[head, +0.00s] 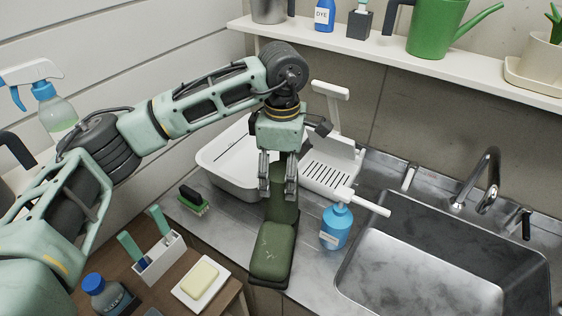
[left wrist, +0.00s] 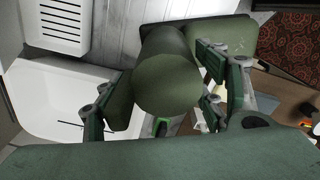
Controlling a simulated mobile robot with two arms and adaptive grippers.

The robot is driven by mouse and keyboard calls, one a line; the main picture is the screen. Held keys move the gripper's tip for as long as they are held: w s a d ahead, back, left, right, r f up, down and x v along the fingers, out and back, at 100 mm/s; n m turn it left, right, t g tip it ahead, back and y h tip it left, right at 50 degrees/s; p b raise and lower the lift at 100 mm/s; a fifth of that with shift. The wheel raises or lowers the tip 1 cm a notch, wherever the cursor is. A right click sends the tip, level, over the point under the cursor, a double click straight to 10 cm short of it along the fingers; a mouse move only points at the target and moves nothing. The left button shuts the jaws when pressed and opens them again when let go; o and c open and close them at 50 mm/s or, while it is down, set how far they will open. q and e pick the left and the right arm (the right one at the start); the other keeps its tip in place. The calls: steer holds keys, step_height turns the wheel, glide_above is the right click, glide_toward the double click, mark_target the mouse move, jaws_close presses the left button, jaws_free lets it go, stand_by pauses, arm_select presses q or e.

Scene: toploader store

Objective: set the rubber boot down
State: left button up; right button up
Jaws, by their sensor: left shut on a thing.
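The dark green rubber boot (head: 272,250) is over the front edge of the metal counter (head: 216,240) in the head view, its toe toward me and its shaft rising to my gripper. My left gripper (head: 278,192) is shut on the boot's shaft from above. In the left wrist view the boot (left wrist: 178,75) sits between the finger pads of my left gripper (left wrist: 165,95). I cannot tell whether its sole touches the counter. My right gripper is not in view.
A blue pump bottle (head: 336,228) stands close right of the boot, before the sink (head: 430,262). A white basin (head: 218,160) is behind, a brush (head: 193,200) left. A soap dish (head: 202,284) and a blue-capped bottle (head: 105,292) are on the wooden surface at front left.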

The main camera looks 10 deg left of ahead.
arm_select(q)
steer(key=w, duration=0.2)
steer(key=w+a+p, duration=0.1)
steer(key=w, duration=0.1)
step_height(320, 180, down, 3)
steer(key=p, duration=0.2)
steer(key=shift+f+p, duration=0.1)
steer(key=shift+p, duration=0.3)
steer(key=shift+f+b, duration=0.35)
steer(key=shift+b, duration=0.05)
steer(key=o, duration=2)
steer(key=shift+r, duration=0.15)
